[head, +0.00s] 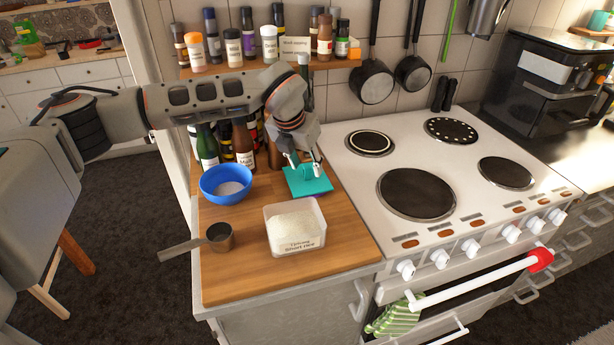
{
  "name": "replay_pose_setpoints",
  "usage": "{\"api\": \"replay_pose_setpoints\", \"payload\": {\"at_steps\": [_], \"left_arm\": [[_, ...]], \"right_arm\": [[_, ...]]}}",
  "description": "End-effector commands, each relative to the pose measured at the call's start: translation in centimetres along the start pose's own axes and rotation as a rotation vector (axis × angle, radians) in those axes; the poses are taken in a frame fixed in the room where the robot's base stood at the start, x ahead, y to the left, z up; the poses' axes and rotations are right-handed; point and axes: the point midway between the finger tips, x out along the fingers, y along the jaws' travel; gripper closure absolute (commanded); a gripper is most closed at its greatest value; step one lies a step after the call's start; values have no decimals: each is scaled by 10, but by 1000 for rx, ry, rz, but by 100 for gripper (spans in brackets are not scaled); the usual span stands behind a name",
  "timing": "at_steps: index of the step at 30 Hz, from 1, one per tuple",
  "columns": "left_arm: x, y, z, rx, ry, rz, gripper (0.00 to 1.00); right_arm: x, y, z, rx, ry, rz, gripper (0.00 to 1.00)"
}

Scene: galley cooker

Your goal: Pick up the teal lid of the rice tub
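The teal lid (318,187) lies on the wooden worktop, behind the rice tub and close to the cooker's left edge. A small raised teal grip stands on its top. My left gripper (304,164) points down just above the lid. Its two fingers are spread to either side of the raised grip. I cannot make out whether either finger touches it. The rice tub (296,241) is a clear, labelled box, uncovered, with white rice inside. It stands in front of the lid. My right gripper is out of view.
A blue bowl (227,184) and a metal measuring cup (219,236) stand left of the tub. Bottles (243,144) stand behind, under a spice shelf (252,69). The white cooker (446,205) adjoins on the right. The worktop's front is clear.

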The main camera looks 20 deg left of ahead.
Motion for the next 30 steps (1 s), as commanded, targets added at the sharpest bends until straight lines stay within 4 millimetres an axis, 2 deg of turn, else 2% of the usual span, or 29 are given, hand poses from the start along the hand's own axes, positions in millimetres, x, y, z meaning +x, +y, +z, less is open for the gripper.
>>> {"api": "replay_pose_setpoints", "payload": {"at_steps": [9,13,14,25,30], "left_arm": [[6,0,0,0,0,0,62],[6,0,0,0,0,0,96],[6,0,0,0,0,0,100],[4,0,1,0,-2,0,100],[-6,0,6,1,-3,0,100]], "right_arm": [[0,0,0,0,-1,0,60],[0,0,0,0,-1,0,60],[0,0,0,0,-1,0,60],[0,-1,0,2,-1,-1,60],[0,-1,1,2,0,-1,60]]}}
